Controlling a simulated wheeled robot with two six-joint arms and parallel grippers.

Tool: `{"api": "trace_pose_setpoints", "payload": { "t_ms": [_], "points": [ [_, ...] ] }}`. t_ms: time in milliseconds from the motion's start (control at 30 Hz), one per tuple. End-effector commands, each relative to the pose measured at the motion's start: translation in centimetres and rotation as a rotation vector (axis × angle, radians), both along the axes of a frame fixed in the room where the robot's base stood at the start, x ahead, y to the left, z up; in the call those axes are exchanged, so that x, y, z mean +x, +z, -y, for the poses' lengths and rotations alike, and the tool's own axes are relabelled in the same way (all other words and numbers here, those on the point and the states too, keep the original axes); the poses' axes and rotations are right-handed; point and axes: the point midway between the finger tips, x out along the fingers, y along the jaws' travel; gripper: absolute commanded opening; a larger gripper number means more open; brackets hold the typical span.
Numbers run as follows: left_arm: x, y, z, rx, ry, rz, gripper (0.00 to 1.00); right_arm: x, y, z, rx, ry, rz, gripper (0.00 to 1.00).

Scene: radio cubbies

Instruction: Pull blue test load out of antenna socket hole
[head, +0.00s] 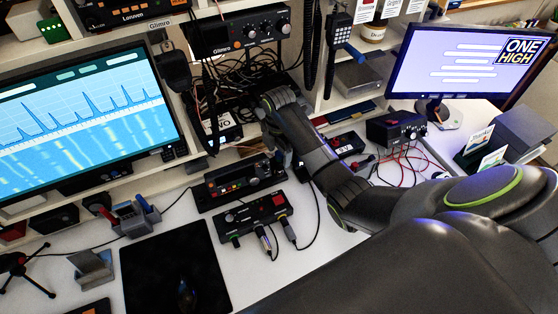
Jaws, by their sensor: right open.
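My right arm comes in from the lower right and bends over the middle of the desk. Its open gripper (270,145) points down near the shelf edge, behind a black control box, and looks empty. The fingers are dark and hard to pick out against the equipment. A blue stick-shaped piece (354,53) leans by a keypad handset (339,30) above a grey box (358,73), right of and apart from the gripper. I cannot tell whether it is the test load or sits in a socket. Another small blue item (142,202) stands in a grey holder (136,221). My left gripper is out of view.
A wide monitor (80,115) stands left and a second one (462,62) right. Two black control boxes (238,183) (252,216) with cables lie on the white desk beside a black mat (175,268). A Glimro radio (240,32) sits on the shelf, with hanging cords nearby.

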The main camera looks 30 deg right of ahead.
Motion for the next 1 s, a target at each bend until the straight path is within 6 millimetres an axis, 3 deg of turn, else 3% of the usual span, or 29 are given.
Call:
{"api": "trace_pose_setpoints", "payload": {
  "t_ms": [267,567,933,1000],
  "points": [
    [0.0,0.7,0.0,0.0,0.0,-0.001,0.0,0.0,-3.4,0.1,0.0,0.0,-0.003,0.59],
    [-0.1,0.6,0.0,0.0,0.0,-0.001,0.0,0.1,-3.9,0.1,0.0,0.001,0.0,0.59],
    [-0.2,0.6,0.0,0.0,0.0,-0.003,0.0,0.1,-3.8,0.1,0.0,0.001,0.0,0.11],
    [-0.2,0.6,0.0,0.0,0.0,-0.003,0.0,0.1,-3.8,0.1,-0.001,0.001,0.0,0.08]
  ]
}}
